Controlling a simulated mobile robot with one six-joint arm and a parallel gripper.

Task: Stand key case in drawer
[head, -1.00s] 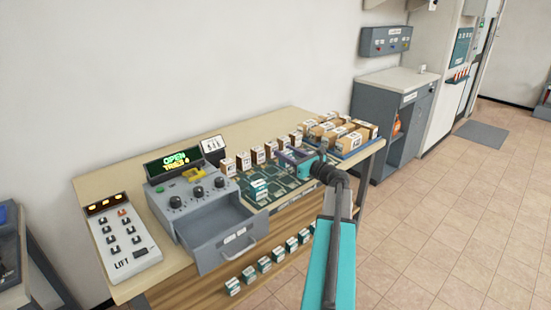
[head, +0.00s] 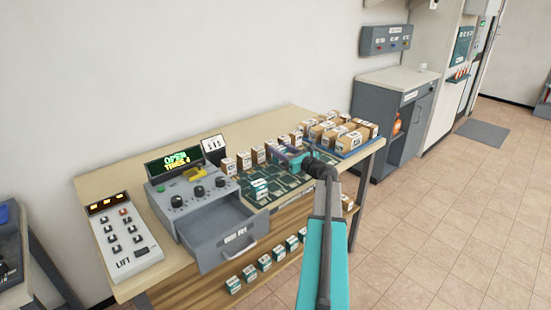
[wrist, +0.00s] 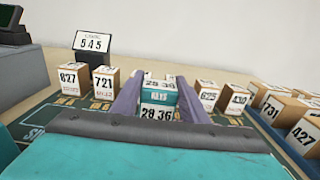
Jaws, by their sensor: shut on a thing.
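My gripper (head: 292,158) is over the dark green mat (head: 292,185), toward the back of the bench. In the wrist view its two purple fingers are shut on a small white-and-teal key case (wrist: 158,98) with black digits on its faces. The fingers mostly hide this case in the head view; whether it touches the mat I cannot tell. The grey drawer (head: 240,240) is pulled open at the bench front, left of my gripper. Its visible floor looks empty. Other white-and-teal cases (head: 260,189) sit on the mat between my gripper and the drawer.
A row of numbered brown boxes (head: 243,160) stands behind the mat. A blue tray of parcels (head: 358,148) is at the right. A lit display (head: 175,161) and knobs top the drawer unit. A LIFT panel (head: 122,240) is left. Several cases (head: 264,262) line the lower shelf.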

